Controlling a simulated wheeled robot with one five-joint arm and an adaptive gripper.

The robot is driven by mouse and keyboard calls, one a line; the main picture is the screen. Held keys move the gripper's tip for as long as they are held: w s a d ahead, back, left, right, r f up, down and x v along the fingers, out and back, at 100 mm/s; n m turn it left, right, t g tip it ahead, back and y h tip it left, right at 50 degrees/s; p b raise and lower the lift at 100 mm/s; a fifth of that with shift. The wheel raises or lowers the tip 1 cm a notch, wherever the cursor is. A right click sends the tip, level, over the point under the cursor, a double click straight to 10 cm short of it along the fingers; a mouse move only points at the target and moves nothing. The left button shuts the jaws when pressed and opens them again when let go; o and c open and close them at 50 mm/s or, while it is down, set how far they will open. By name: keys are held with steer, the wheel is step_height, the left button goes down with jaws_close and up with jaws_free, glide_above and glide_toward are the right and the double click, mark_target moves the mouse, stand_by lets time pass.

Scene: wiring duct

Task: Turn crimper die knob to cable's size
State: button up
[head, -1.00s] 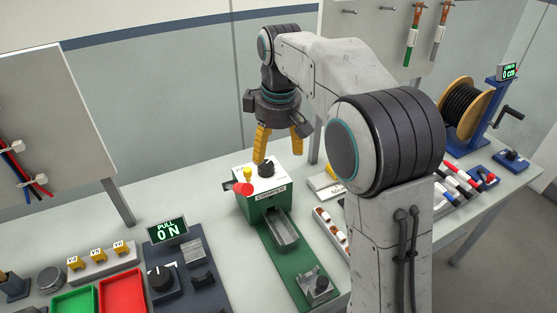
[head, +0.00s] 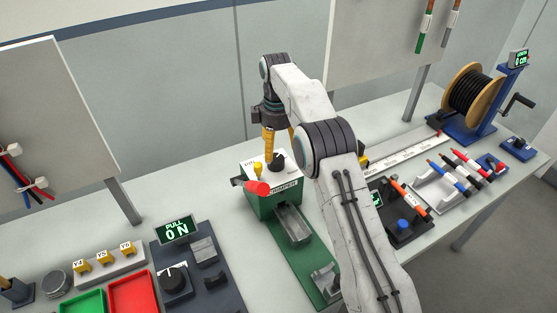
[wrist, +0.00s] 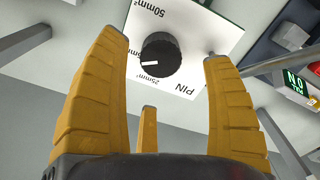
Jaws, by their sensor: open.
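The crimper (head: 268,203) is a green box with a white top plate on the bench. Its black die knob (head: 279,161) stands on that plate and also shows in the wrist view (wrist: 161,53), with a white pointer line aimed to the lower left of the picture. The plate (wrist: 201,40) bears the printed marks 50mm², 25mm² and PIN. My gripper (head: 281,147) is open over the plate. In the wrist view its yellow fingers (wrist: 163,50) stand on either side of the knob, apart from it. A third finger shows below.
A green rail with a grey trough (head: 292,224) extends in front. A black cable spool (head: 473,95) stands at right.

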mark_target(277, 158)
steer(key=shift+f, duration=2.9)
steer(key=c, duration=1.2)
